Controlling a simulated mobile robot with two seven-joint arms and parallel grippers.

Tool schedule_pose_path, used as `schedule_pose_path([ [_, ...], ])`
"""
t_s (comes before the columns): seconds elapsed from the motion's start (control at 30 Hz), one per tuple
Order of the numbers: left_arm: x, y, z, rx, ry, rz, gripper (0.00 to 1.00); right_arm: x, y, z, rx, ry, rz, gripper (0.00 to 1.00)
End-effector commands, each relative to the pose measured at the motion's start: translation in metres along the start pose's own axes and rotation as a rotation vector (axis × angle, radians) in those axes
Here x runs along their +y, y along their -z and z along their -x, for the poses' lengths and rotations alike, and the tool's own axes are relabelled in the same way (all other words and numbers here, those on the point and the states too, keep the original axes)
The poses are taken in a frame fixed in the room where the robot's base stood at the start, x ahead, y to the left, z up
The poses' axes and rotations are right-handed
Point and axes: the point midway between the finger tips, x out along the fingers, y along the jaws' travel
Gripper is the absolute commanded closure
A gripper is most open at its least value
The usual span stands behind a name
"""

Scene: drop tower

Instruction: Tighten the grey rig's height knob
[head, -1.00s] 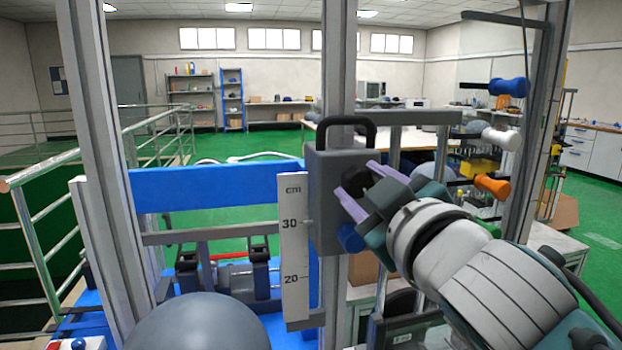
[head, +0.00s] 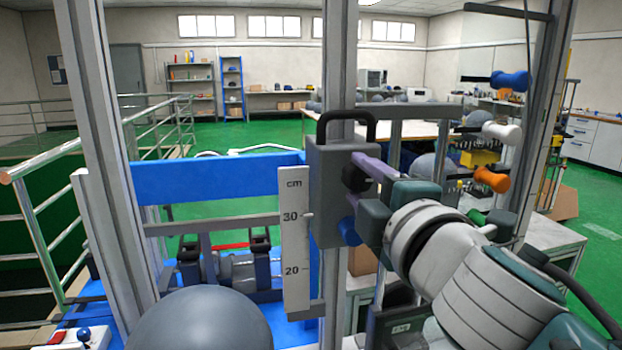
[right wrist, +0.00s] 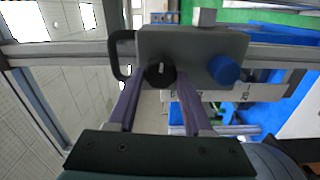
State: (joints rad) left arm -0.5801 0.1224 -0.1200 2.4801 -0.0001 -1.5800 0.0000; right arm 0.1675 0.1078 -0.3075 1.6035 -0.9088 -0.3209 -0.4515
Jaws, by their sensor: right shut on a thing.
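The grey rig's block (head: 330,215) sits on the upright post, with a black handle on top and a cm scale (head: 294,245) beside it. A black knob (right wrist: 160,76) with a pale mark stands out from the block; in the head view it is partly hidden by my fingers. A blue knob (right wrist: 224,69) is also on the block, and it shows below my fingers in the head view (head: 350,231). My right gripper (head: 362,178) has its purple fingers either side of the black knob and is shut on it. My left gripper is not in view.
A blue crossbeam (head: 220,183) and a grey dome (head: 205,325) lie left of the post. Blue, white and orange handles (head: 490,180) stick out at the right. Metal railings (head: 60,200) stand at the left.

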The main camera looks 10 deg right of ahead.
Motion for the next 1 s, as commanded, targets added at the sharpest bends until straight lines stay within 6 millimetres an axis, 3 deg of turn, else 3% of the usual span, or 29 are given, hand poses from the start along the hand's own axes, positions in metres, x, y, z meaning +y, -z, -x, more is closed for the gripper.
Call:
schedule_pose_path([
  [0.77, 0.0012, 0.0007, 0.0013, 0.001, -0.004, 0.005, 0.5, 0.002, 0.0004, -0.0003, 0.002, -0.006, 0.097, 1.0],
  [0.8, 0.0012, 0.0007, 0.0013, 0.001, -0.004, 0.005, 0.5, 0.002, 0.0004, -0.0003, 0.002, -0.006, 0.097, 0.45],
  [1.0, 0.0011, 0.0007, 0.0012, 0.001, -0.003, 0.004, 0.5, 0.001, 0.0002, -0.0002, 0.001, -0.003, 0.095, 0.22],
])
